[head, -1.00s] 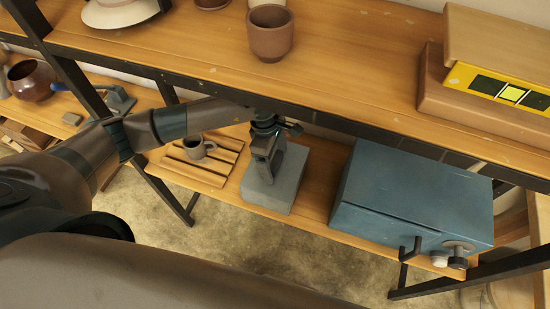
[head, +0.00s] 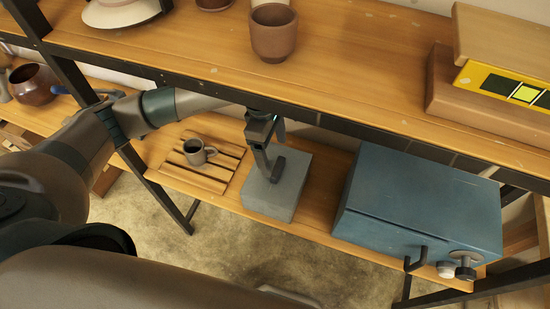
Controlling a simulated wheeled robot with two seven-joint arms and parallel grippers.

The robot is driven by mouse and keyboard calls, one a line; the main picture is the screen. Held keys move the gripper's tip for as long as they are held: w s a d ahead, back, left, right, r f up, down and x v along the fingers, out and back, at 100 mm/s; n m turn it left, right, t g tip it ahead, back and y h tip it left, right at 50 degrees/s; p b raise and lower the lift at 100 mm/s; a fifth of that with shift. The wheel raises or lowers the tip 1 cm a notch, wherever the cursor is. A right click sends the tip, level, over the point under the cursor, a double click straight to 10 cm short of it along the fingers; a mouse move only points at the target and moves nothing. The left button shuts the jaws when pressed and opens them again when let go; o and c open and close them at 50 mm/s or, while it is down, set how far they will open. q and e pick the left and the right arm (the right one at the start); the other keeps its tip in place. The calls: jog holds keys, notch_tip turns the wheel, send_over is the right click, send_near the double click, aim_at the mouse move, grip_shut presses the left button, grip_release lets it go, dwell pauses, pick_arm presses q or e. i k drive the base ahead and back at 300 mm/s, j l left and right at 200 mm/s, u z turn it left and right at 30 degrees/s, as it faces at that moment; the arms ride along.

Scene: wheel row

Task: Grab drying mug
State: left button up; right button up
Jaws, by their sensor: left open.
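A small grey mug (head: 197,152) stands upright on a slatted wooden drying rack (head: 205,180) on the lower shelf. Its handle points to the right. My left gripper (head: 270,168) hangs down under the upper shelf's front edge, to the right of the mug and apart from it. It is open, with nothing seen between its fingers, and it shows in front of a grey block. My right gripper is not in view.
A grey block (head: 278,193) sits right of the rack, and a blue metal box (head: 425,205) with knobs stands farther right. The upper shelf (head: 350,75) overhangs, carrying a brown cup (head: 273,36). A dark pot (head: 32,84) is at the left.

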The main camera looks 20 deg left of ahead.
aim_at(194, 149)
jog(key=u, duration=1.35)
